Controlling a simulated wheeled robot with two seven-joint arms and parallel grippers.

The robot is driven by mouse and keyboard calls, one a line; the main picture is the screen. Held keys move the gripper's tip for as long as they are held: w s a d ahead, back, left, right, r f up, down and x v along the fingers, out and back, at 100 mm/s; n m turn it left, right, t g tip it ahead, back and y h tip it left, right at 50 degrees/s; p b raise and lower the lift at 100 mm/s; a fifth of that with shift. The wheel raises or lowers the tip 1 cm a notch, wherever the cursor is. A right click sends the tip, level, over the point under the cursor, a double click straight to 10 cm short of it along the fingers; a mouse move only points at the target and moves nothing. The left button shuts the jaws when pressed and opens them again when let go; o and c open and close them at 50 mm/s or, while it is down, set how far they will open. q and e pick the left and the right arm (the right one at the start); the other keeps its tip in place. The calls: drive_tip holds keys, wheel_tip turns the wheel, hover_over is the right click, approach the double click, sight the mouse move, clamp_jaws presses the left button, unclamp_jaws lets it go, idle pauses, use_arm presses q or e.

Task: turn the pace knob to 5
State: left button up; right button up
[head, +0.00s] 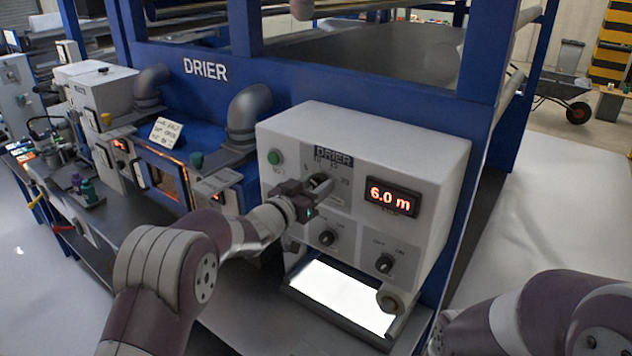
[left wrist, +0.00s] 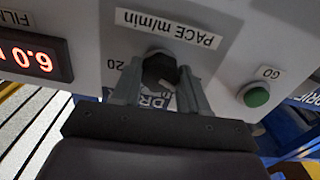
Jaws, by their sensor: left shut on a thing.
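The pace knob (head: 321,181) is a dark round knob on the front of the white DRIER box, below its nameplate. In the left wrist view the knob (left wrist: 160,68) sits under an upside-down "PACE m/min" label (left wrist: 168,29). My left gripper (head: 312,191) is at the panel, and its grey fingers (left wrist: 160,84) are closed on both sides of the knob. The fingers hide part of the dial; a "20" mark shows beside them. I cannot tell exactly where the pointer stands. The red display (head: 392,196) reads 6.0 m. My right gripper is out of view.
A green GO button (head: 274,157) is left of the knob. Two smaller knobs (head: 327,237) (head: 384,264) are below. A bright lit panel (head: 343,293) lies under the box. Grey elbow pipes (head: 249,108) stand to the left.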

use_arm(q)
drive_tip(key=shift+f+n, duration=0.35)
drive_tip(key=shift+n, duration=0.25)
drive_tip(key=shift+f, duration=0.15)
drive_tip(key=o, duration=1.1)
drive_tip(key=shift+c, duration=0.2)
drive_tip(key=shift+r, duration=0.25)
drive_tip(key=shift+s, duration=0.1)
drive_tip(key=b+v, duration=0.4)
drive_tip(key=v, duration=0.8)
drive_tip(key=shift+s+a+b, duration=0.2)
drive_tip(key=shift+s+b, duration=0.05)
drive_tip(key=shift+b, duration=0.15)
